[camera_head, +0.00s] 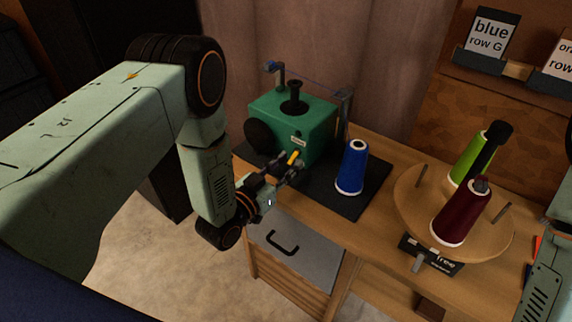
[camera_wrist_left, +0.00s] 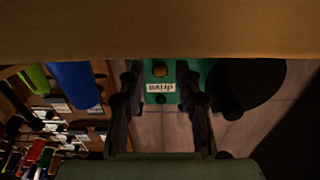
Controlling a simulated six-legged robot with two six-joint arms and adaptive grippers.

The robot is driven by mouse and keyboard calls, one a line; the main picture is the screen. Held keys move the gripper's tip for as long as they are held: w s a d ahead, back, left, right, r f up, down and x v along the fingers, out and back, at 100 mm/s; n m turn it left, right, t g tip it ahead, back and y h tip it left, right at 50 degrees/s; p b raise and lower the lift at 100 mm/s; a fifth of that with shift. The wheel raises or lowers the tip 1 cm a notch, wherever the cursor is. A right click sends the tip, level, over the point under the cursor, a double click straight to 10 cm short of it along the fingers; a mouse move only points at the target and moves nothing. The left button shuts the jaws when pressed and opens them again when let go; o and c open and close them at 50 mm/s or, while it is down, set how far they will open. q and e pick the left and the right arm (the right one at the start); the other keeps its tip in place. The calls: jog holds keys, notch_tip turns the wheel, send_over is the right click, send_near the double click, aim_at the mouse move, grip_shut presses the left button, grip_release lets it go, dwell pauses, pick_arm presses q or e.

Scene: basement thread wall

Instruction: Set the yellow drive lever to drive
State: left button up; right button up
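The green winding machine (camera_head: 290,121) stands on a dark mat on the bench. The yellow drive lever (camera_head: 294,157) sticks out low on its front, below a small white label (camera_head: 299,140). My left gripper (camera_head: 283,166) is at the lever, its two fingers on either side of it. In the left wrist view, which is upside down, the fingers (camera_wrist_left: 160,100) are spread apart. A dull yellow knob (camera_wrist_left: 160,69) and the label (camera_wrist_left: 160,88), seemingly reading "drive", show between them. I see no clear finger contact with the lever. My right gripper is out of view.
A blue thread cone (camera_head: 352,168) stands right of the machine on the mat (camera_head: 357,202). Farther right, a round wooden turntable (camera_head: 412,203) carries a green cone (camera_head: 468,163) and a dark red cone (camera_head: 460,212). A grey drawer front (camera_head: 300,250) lies below the bench edge.

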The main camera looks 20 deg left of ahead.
aim_at(295, 155)
pick_arm(q)
grip_shut()
dwell(0.3)
jog(key=shift+r+p, duration=0.25)
jog(key=shift+p, duration=0.25)
notch_tip(295, 155, up, 3)
jog(key=g+y+p, duration=0.2)
jog(key=g+p, duration=0.4)
jog(key=p, duration=0.3)
jog(key=shift+w+p, duration=0.1)
jog(key=shift+p, duration=0.25)
jog(key=shift+w+d+r+g+y+p, duration=0.1)
jog(key=shift+w+r+g+y+p, duration=0.15)
jog(key=shift+g+p, duration=0.45)
jog(key=shift+d+r+g+y+p, duration=0.15)
jog(key=shift+g+y+p, duration=0.25)
jog(key=shift+g, duration=0.4)
jog(key=shift+a, duration=0.1)
jog(key=shift+g, duration=0.3)
